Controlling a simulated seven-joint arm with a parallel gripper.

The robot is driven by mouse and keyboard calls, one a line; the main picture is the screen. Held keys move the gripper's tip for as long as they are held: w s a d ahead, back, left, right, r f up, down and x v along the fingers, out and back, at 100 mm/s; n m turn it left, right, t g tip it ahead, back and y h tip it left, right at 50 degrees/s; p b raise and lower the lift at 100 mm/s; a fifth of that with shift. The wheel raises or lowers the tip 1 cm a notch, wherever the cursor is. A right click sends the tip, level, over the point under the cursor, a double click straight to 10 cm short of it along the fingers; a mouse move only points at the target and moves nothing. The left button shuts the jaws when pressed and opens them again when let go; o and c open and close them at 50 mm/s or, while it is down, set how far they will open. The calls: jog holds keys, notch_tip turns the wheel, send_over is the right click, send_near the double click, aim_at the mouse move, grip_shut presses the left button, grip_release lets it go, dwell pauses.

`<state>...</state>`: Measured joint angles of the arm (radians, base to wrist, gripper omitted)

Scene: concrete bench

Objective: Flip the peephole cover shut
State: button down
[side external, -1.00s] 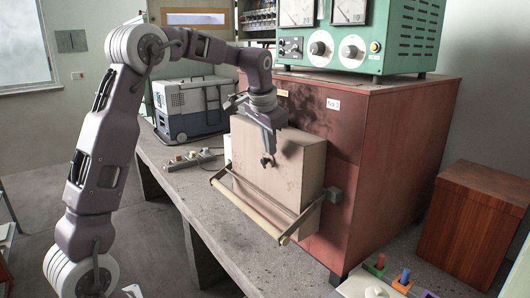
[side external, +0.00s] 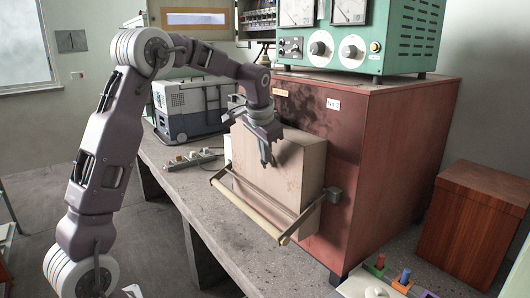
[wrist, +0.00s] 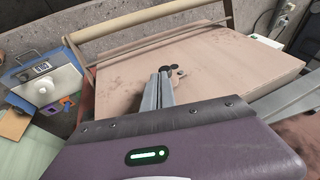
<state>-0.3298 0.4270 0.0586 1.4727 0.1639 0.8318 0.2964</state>
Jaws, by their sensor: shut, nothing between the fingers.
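A pale, box-like door (side external: 292,170) stands on the front of the red kiln cabinet (side external: 345,130). In the wrist view, the door's broad face (wrist: 225,60) carries a small black disc, the apparent peephole cover (wrist: 168,68). A small pale round piece with a dark spot (wrist: 181,73) sits just right of it. My gripper (side external: 265,160) is shut and empty, in front of the door face. In the wrist view its fingertips (wrist: 160,74) are close beside the black disc; contact cannot be told. In the side view the gripper hides the cover.
A wooden bar (side external: 248,212) on side arms runs across the door's front. A green instrument box (side external: 360,35) stands on the cabinet. A grey-blue case (side external: 190,108) and a power strip (side external: 192,160) are on the bench at left. The bench (side external: 190,190) is clear nearby.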

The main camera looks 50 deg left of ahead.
jog(key=shift+d+f+y, duration=0.15)
jog(key=shift+y, duration=0.25)
notch_tip(320, 180, down, 8)
jog(key=m+t+y, duration=0.2)
jog(key=m+y, duration=0.1)
jog(key=y, duration=1.1)
jog(key=shift+a+m+t, duration=0.3)
jog(key=shift+a+m, duration=0.05)
jog(key=shift+m, duration=0.05)
jog(key=v, duration=0.7)
jog(key=shift+y, duration=0.3)
